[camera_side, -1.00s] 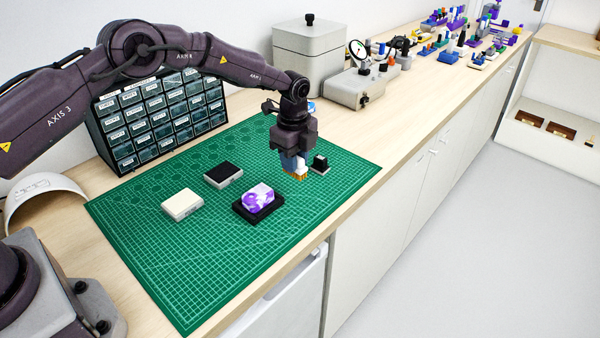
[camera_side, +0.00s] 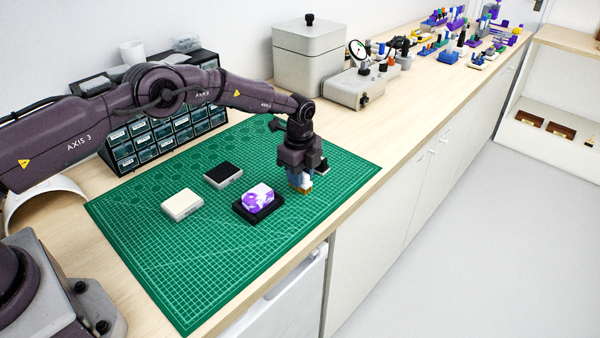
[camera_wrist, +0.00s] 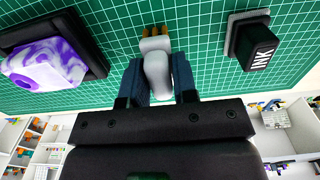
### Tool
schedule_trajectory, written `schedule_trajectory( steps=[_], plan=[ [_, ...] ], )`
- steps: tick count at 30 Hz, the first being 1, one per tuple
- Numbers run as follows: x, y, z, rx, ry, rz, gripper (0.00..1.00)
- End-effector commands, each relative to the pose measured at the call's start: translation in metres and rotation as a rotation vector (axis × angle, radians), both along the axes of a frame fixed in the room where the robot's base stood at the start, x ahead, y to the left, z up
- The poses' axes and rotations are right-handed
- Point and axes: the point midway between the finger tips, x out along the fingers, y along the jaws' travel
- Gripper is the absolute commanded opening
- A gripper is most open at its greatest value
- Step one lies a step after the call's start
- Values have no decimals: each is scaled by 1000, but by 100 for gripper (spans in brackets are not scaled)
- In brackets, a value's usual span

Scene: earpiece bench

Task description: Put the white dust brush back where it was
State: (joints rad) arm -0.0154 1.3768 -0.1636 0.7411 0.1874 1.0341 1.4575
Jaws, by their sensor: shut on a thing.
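The white dust brush (camera_wrist: 157,76) is between the blue fingers of my gripper (camera_wrist: 160,84) in the wrist view. Its pale rounded handle points toward the gripper and its amber bristles show past the fingertips. In the side view, my gripper (camera_side: 299,178) is shut on the brush (camera_side: 307,181), bristles down, low over the green cutting mat (camera_side: 200,262). I cannot tell whether the bristles touch the mat.
A purple-and-white block on a black tray (camera_side: 238,209) lies left of the gripper. A black ink stamp (camera_wrist: 257,46) stands close on the other side, partly hidden in the side view. A white box (camera_side: 182,205) and black-topped box (camera_side: 223,174) lie farther left. The mat's front is clear.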

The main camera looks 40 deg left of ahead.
Motion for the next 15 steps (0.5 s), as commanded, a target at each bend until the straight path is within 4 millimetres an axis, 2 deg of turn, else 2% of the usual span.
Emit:
schedule_trajectory(
  steps=[1,3,4,11,15],
  plan=[
    [0,0,-1,0,0,0,34],
    [0,0,0,0,0,0,50],
    [0,0,0,0,0,0,52],
    [0,0,0,0,0,0,52],
    [1,0,9,0,-2,0,52]
  ],
)
